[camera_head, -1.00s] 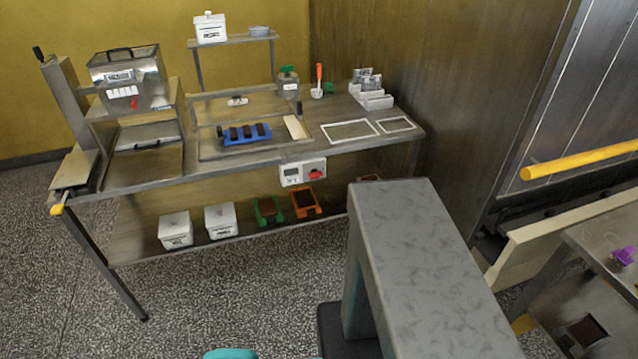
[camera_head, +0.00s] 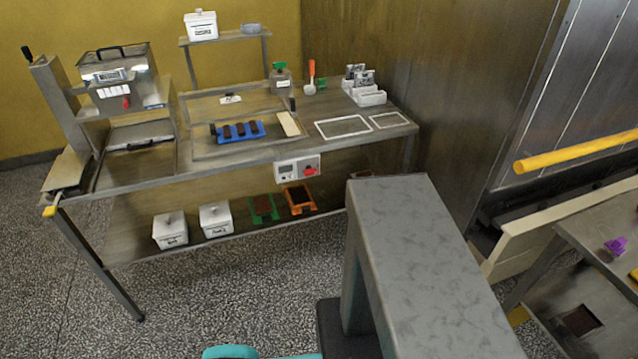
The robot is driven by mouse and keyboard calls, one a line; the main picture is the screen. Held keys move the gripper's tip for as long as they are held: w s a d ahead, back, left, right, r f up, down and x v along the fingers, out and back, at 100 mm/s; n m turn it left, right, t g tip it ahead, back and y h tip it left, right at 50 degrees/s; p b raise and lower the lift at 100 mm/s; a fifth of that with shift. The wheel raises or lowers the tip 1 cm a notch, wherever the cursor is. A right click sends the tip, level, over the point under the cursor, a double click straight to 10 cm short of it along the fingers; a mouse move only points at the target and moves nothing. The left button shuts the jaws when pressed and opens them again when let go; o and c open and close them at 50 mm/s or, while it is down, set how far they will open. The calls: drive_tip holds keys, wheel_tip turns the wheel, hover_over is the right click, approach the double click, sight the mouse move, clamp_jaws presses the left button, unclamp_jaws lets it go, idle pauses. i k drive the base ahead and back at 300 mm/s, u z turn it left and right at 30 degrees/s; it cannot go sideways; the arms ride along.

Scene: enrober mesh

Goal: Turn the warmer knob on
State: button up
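A white control box (camera_head: 286,171) with a small display is fixed to the front edge of the steel table. A red knob (camera_head: 309,170) sits on its right half; its exact setting is too small to read. Another small red part (camera_head: 126,102) shows on the steel tank (camera_head: 118,72) at the table's left end. I cannot tell from labels which one is the warmer's. My gripper is not in view. The table stands some way ahead.
The steel table (camera_head: 240,168) holds a blue tray (camera_head: 238,131) with dark bars. White bins (camera_head: 170,231) and green and orange trays (camera_head: 299,199) sit on the lower shelf.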

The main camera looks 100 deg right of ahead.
sight(309, 170)
drive_tip(key=z, duration=0.05)
drive_tip(key=i, duration=0.7)
drive_tip(key=z, duration=3.1)
drive_tip(key=i, duration=0.15)
drive_tip(key=u, duration=0.7)
